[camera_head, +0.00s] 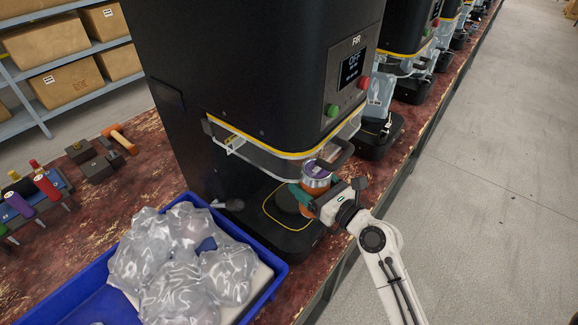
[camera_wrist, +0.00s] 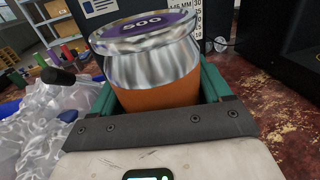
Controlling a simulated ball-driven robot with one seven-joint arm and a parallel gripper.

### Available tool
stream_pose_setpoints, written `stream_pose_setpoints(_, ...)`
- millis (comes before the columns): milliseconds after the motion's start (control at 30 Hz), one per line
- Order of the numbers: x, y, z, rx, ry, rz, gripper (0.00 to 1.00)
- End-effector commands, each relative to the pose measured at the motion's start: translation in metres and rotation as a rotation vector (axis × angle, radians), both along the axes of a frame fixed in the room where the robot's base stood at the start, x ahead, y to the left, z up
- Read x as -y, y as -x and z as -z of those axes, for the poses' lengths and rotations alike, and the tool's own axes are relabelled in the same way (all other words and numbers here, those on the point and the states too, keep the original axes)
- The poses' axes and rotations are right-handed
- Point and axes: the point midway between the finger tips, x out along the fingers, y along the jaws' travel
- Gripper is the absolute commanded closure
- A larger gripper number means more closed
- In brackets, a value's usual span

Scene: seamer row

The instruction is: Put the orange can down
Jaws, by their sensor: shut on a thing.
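The orange can (camera_head: 314,178) has a silver upper part and a purple lid marked 500. In the wrist view the can (camera_wrist: 158,92) stands upright between the green fingers of my gripper (camera_wrist: 155,98), which is shut on it. In the head view my gripper (camera_head: 312,200) holds the can at the front of the black seamer machine (camera_head: 270,75), over or beside the round plate (camera_head: 287,199) on its base. The can's bottom is hidden, so I cannot tell whether it touches anything.
A blue tray (camera_head: 97,306) with clear plastic bags (camera_head: 185,262) stands left of the machine base. A clear guard (camera_head: 285,150) hangs just above the can. Tools (camera_head: 45,185) lie on the worn red bench (camera_head: 160,185). More machines stand along the row.

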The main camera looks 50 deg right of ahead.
Motion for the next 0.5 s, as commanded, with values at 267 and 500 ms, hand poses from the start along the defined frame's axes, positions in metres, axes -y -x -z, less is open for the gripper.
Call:
stream_pose_setpoints(267, 0.007, -0.038, -0.002, 0.003, 0.001, 0.001, 0.85)
stream_pose_setpoints(500, 0.009, -0.056, -0.003, 0.004, 0.003, 0.000, 0.85)
